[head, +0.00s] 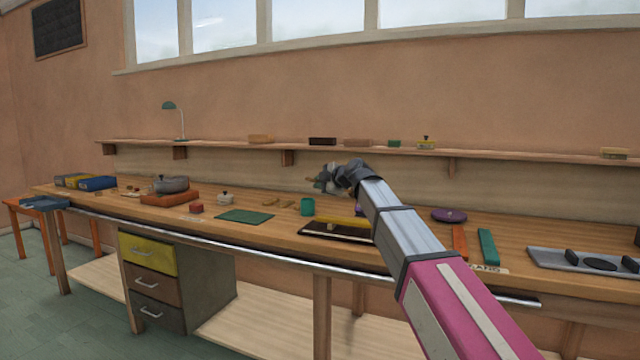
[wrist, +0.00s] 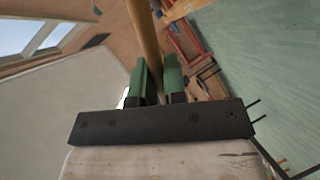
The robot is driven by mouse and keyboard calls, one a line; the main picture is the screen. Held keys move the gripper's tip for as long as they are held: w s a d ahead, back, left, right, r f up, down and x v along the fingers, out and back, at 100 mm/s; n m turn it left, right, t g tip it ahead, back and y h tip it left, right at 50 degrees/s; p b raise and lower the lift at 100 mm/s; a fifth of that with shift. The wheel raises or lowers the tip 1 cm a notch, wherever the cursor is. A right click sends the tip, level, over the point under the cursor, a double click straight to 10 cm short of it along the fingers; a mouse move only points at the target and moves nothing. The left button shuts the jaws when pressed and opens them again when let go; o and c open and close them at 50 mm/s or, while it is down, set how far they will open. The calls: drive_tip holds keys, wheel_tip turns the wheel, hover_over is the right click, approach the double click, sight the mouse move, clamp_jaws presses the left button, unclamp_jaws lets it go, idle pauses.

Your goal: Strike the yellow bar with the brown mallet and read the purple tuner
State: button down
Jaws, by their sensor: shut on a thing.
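My gripper (head: 328,182) is above the middle of the workbench, at the end of my raised arm. In the wrist view its green fingers (wrist: 158,82) are shut on a tan wooden stick (wrist: 143,32), which looks like the mallet's handle. The mallet's head is not clear in either view. The yellow bar (head: 345,221) lies on a dark tray (head: 322,230) below my gripper, partly hidden by my arm. A purple round thing (head: 449,215) lies on the bench right of my arm; I cannot tell whether it is the tuner, and no reading is legible.
A teal cup (head: 307,206) and a green mat (head: 245,216) are left of the tray. Orange (head: 460,242) and green (head: 488,246) bars and a grey tray (head: 545,258) are on the right. A wall shelf (head: 230,144) runs behind.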

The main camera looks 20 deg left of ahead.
wheel_tip(320, 180, down, 6)
drive_tip(key=w+d+m, duration=0.1)
drive_tip(key=m, duration=0.1)
drive_tip(key=shift+g+y, duration=0.3)
drive_tip(key=shift+y, duration=0.1)
drive_tip(key=r, duration=0.6)
drive_tip(key=shift+w+a, duration=0.1)
drive_tip(key=shift+w, duration=0.1)
drive_tip(key=shift+r, duration=0.3)
drive_tip(key=shift+s, duration=0.1)
